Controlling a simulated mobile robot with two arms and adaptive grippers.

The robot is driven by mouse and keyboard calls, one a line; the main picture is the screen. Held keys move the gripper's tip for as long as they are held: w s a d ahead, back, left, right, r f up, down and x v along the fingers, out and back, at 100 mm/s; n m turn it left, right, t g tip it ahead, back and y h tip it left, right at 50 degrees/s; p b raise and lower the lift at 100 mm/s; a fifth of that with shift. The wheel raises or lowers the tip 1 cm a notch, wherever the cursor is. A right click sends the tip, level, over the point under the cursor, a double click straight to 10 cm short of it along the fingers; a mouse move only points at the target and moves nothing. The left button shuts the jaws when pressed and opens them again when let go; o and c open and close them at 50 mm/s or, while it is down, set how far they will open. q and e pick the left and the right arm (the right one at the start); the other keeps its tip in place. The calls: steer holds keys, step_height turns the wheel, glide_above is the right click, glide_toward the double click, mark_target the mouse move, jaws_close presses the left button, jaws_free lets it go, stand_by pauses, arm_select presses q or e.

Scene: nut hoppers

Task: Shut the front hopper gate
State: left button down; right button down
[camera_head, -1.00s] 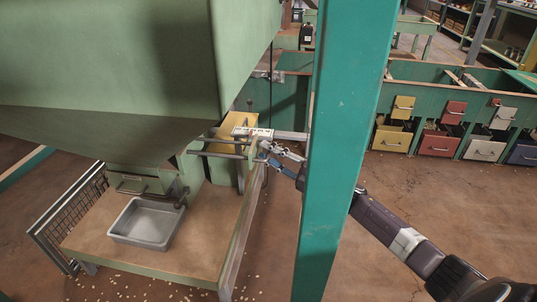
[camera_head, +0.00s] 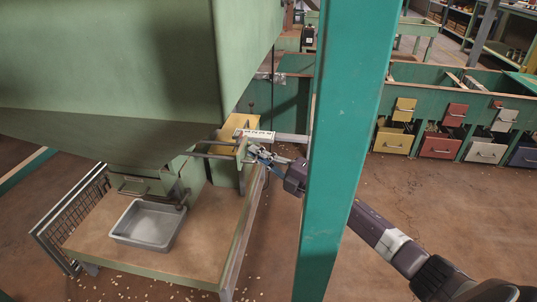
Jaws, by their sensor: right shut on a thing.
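The large green hopper (camera_head: 110,60) fills the upper left. Below its right side, a sliding gate with dark horizontal bars (camera_head: 212,148) sticks out to the right and ends in a green end plate (camera_head: 241,150). My right gripper (camera_head: 257,154) is at this end plate and shut on it, with its arm reaching in from the lower right behind the post. The fingertips are small, so the exact grip is hard to see. The inner end of the gate is hidden under the hopper. My left gripper is not in view.
A teal post (camera_head: 340,150) stands in front of my right arm. A grey metal tray (camera_head: 148,224) sits on the wooden platform (camera_head: 190,250) below the hopper. A yellow block (camera_head: 236,128) and a pale labelled bar (camera_head: 285,138) are behind the gate. Coloured bins line the back right.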

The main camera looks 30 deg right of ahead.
steer(key=shift+w+a, duration=0.45)
steer(key=shift+a, duration=0.1)
steer(key=c, duration=2.1)
jaws_free()
steer(key=shift+w+a, duration=0.1)
steer(key=shift+a, duration=0.1)
steer(key=shift+d, duration=0.1)
steer(key=v, duration=1.2)
